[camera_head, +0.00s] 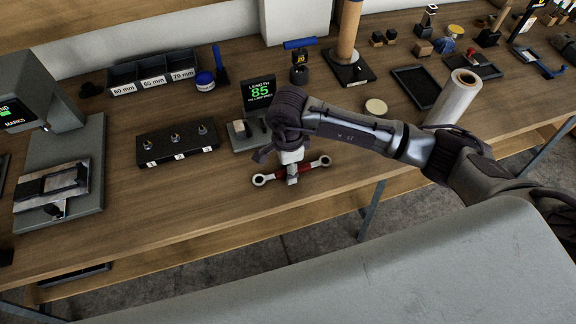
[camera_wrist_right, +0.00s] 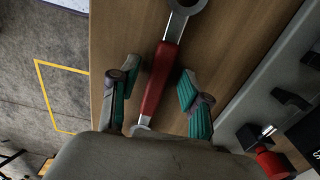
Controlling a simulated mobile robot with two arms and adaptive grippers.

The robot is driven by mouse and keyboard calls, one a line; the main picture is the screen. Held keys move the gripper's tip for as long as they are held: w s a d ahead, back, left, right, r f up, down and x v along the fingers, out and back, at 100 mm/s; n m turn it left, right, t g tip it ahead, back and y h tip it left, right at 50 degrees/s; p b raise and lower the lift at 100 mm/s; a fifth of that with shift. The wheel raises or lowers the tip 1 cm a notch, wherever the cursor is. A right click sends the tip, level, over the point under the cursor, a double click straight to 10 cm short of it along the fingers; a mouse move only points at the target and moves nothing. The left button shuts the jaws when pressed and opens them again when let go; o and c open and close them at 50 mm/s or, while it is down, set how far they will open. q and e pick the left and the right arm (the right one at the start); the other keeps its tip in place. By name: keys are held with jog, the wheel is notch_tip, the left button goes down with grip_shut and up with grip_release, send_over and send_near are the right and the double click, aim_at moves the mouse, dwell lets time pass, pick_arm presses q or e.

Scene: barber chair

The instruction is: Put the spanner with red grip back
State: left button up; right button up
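The spanner with red grip (camera_head: 308,167) lies across the wooden workbench near its front edge, with a ring at each end. My right gripper (camera_head: 291,177) points down over the middle of it and hides part of the grip. In the right wrist view the red handle (camera_wrist_right: 158,85) runs between the two green-padded fingers (camera_wrist_right: 158,74). There is a gap on each side, so the gripper is open around the handle, not closed on it. The spanner's lower end is partly hidden by the gripper body. My left gripper is not in view.
Behind the gripper stands a display reading 85 (camera_head: 259,92). To the left are a black block with several pegs (camera_head: 178,142), labelled bins (camera_head: 152,72) and a grey machine (camera_head: 60,190). A pale roll (camera_head: 455,98) stands right, near my forearm. The bench's front edge is close.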

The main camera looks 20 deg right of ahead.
jog(key=shift+r, duration=0.1)
jog(key=shift+r, duration=0.25)
notch_tip(320, 180, up, 12)
jog(key=b, duration=0.2)
jog(key=shift+f, duration=0.2)
dwell(0.3)
